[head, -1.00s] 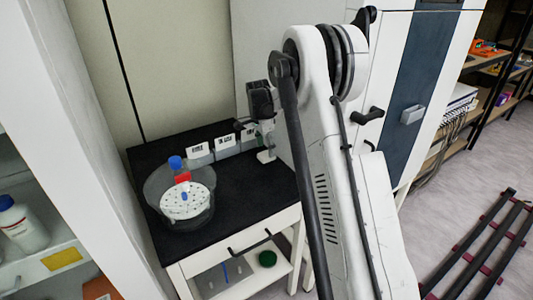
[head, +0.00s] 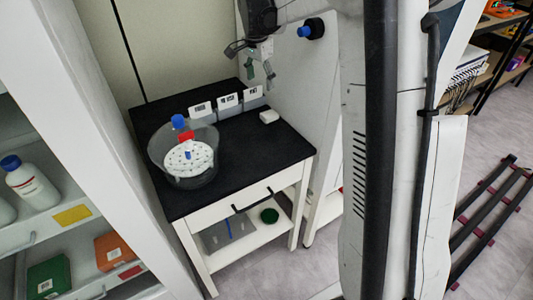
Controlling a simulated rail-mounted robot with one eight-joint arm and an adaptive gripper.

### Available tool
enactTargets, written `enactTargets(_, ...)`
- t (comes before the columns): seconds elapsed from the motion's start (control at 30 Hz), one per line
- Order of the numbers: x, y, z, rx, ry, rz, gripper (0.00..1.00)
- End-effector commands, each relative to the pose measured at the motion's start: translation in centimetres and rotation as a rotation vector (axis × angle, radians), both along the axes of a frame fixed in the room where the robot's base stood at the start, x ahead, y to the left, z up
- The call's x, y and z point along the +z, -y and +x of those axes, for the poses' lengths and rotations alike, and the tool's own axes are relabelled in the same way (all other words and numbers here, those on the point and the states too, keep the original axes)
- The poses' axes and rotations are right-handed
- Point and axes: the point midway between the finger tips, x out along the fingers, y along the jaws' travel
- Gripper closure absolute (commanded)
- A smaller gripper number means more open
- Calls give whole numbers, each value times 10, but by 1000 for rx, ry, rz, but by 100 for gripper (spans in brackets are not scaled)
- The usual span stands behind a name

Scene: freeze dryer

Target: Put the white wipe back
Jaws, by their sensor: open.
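A small white block, which looks like the white wipe (head: 269,116), lies on the black tabletop (head: 245,150) near its right back edge. My gripper (head: 260,78) is raised above the back of the table, over and slightly left of the wipe. Its fingers are open and empty, apart from the wipe. My arm covers the right middle of the view.
A clear round vessel (head: 155,150) with a white perforated plate (head: 188,158) and a blue-capped item stands on the table's left. Several white labelled holders (head: 227,102) line the back edge. A shelf unit with a white bottle (head: 30,183) stands at left.

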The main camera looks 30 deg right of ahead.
Motion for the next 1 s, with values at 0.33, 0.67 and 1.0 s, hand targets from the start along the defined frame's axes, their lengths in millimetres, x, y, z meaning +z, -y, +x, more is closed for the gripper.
enactTargets(0.33, 56, -56, -89, 313, 93, -45, 42)
enactTargets(0.67, 74, -98, -179, 601, 182, -113, 42)
enactTargets(1.0, 61, -133, -272, 887, 271, -211, 42)
